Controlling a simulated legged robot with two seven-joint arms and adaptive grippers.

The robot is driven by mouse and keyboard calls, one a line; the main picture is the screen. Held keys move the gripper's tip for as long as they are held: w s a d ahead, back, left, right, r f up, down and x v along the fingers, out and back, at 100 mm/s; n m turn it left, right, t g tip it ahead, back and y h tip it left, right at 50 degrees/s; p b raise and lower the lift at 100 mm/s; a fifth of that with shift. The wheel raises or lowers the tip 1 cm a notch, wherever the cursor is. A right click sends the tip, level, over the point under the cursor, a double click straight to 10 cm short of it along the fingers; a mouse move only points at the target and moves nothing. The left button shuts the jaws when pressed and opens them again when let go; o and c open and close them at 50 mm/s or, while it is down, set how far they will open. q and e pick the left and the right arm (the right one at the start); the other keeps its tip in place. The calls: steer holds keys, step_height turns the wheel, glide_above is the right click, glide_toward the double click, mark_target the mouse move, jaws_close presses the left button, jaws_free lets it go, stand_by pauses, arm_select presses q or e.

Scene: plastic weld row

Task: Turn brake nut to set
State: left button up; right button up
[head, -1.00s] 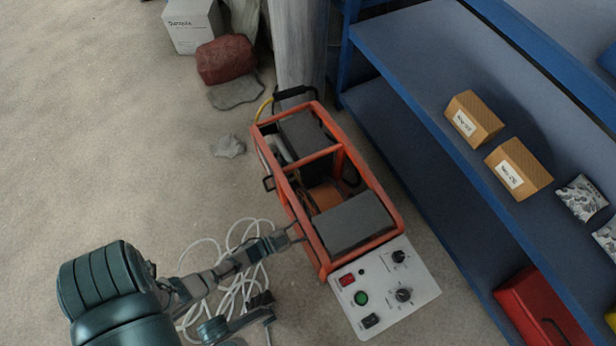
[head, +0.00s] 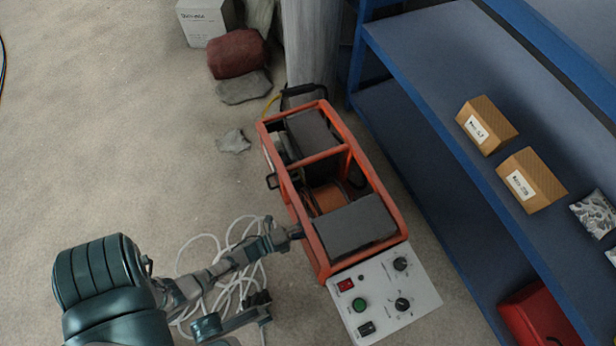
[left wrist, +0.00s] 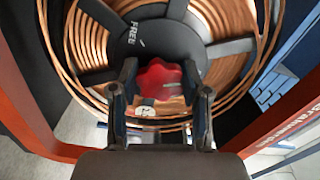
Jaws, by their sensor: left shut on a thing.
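The brake nut (left wrist: 160,80) is a red lobed knob at the middle of the black hub (left wrist: 150,45) of a copper wire spool in the left wrist view. Part of the word "FREE" shows on the hub, left of the nut. My left gripper (left wrist: 160,92) is shut on the nut, one finger on each side. In the head view my left gripper (head: 296,232) reaches the left side of the orange-framed machine (head: 317,250); the nut is hidden there. Copper windings (head: 326,197) show inside the frame.
A control panel (head: 385,290) with knobs and buttons adjoins the machine's front. A blue shelf (head: 430,70) with boxes stands to the right. A pale cable (head: 225,262) lies coiled under my left arm.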

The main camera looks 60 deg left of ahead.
arm_select(q)
steer(key=shift+s+d+f+m, duration=0.1)
steer(key=shift+d+m, duration=0.05)
steer(key=shift+m, duration=1)
steer(key=shift+d+f+m, duration=0.1)
steer(key=shift+m, duration=1.05)
steer(key=o, duration=1.1)
steer(key=shift+o, duration=0.2)
steer(key=shift+r, duration=0.1)
steer(key=shift+a, duration=0.1)
steer(key=s, duration=1.1)
steer(key=shift+s+a, duration=0.4)
steer(key=shift+a, duration=0.05)
